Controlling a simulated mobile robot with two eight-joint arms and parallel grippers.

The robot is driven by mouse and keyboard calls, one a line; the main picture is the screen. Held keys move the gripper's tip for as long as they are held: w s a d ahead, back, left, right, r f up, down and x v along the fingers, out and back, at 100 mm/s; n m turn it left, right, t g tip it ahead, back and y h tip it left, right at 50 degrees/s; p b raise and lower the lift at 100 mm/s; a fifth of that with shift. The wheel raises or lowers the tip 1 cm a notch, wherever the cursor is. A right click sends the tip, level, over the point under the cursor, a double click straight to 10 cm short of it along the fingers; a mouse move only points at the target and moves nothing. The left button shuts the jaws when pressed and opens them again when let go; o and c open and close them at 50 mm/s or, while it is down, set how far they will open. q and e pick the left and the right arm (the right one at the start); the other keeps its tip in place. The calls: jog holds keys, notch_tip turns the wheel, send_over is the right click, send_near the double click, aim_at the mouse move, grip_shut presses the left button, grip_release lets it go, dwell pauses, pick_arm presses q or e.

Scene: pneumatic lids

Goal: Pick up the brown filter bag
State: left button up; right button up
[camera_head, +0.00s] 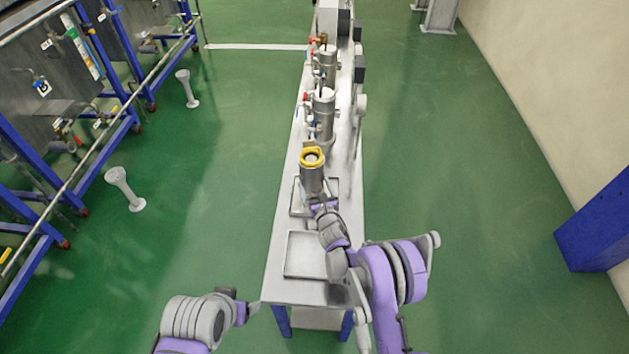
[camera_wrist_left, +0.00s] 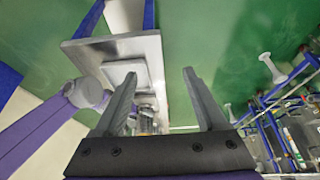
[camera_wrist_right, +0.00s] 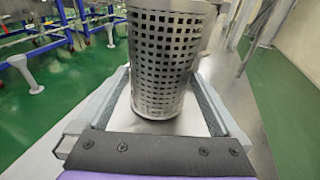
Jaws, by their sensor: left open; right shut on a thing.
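No brown filter bag can be made out in any view. My right gripper (camera_head: 319,204) is at the near side of a grey metal cylinder with a yellow ring (camera_head: 312,156) on top. In the right wrist view, its fingers are shut on a perforated metal basket (camera_wrist_right: 165,62), which stands upright between them. Whether anything is inside the basket is hidden there; the ring's opening is too small to read in the head view. My left gripper (camera_wrist_left: 160,76) is open and empty, off the near left corner of the bench.
The narrow metal bench (camera_head: 283,228) carries a near tray (camera_head: 287,256) and a farther tray (camera_head: 295,197) by the cylinder. Steel housings (camera_head: 326,117) with valves and pipes stand behind. Blue-framed equipment (camera_head: 30,135) is at left.

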pick_arm(q)
jog(key=o, duration=0.3)
jog(key=w+r, duration=0.2)
jog(key=w, duration=0.1)
jog(key=w+r, duration=0.2)
jog(key=w, duration=0.1)
jog(key=w+d+r, duration=0.1)
jog(key=w, duration=0.3)
jog(key=shift+w+d+r, duration=0.1)
jog(key=shift+r, duration=0.3)
jog(key=shift+o, duration=0.2)
jog(key=w+d+r, duration=0.2)
jog(key=w+r, duration=0.2)
jog(key=w, duration=0.9)
jog(key=m, duration=0.1)
send_over(310, 159)
jog(key=s, duration=0.3)
jog(key=shift+h, duration=0.3)
jog(key=f, duration=0.8)
jog(key=shift+w+a+f, duration=0.1)
jog(key=shift+a+f, duration=0.1)
jog(key=shift+f, duration=0.05)
jog(key=shift+x, duration=3.15)
